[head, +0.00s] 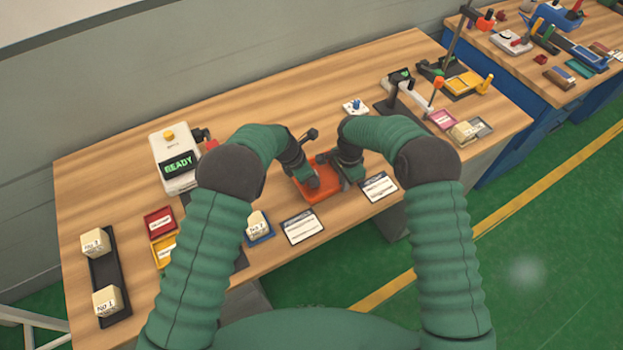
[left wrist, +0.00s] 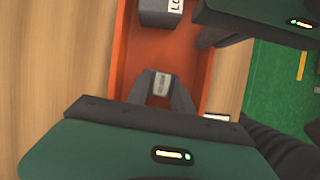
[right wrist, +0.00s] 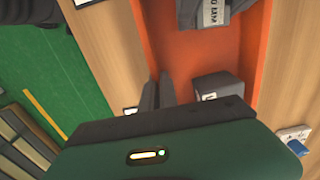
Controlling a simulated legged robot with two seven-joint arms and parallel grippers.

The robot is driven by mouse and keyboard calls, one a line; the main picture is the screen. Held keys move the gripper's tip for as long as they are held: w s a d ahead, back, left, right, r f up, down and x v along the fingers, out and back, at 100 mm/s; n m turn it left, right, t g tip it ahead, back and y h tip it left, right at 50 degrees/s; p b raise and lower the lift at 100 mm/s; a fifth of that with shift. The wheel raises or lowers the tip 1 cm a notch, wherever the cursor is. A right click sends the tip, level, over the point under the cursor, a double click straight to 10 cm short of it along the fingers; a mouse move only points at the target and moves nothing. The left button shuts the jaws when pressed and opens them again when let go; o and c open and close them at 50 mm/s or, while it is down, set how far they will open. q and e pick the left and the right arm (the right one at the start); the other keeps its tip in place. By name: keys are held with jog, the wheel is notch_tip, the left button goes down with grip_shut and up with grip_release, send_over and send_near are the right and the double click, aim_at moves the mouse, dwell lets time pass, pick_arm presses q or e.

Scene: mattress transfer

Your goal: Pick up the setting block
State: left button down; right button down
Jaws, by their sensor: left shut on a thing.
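An orange tray (head: 322,196) lies on the wooden bench in the head view. A small grey block with a printed label (left wrist: 161,82) sits between the fingers of my left gripper (left wrist: 160,85), which is shut on it over the tray. That block also shows at the top of the right wrist view (right wrist: 222,12), with "MM" readable. A second dark grey labelled block (right wrist: 217,85) is in the tray, beside the fingers of my right gripper (right wrist: 160,90). The right fingers are close together with nothing visible between them. I cannot tell whether the held block touches the tray floor.
White cards (head: 302,227) lie along the bench's front edge near the tray. A box reading READY (head: 175,160) stands to the left. Cream blocks (head: 95,242) sit in a black holder at far left. A white-and-blue item (head: 355,106) lies behind the tray.

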pick_arm(q)
jog(key=shift+r, duration=0.15)
dwell(0.4)
jog(key=shift+s+r, duration=0.2)
jog(key=shift+r, duration=0.1)
jog(key=s+r, duration=0.7)
jog(key=s, duration=0.6)
jog(key=shift+s, duration=0.3)
jog(key=shift+a+r, duration=0.1)
pick_arm(e)
jog(key=c, duration=1.6)
grip_release()
jog(key=shift+o, duration=0.2)
notch_tip(320, 180, up, 12)
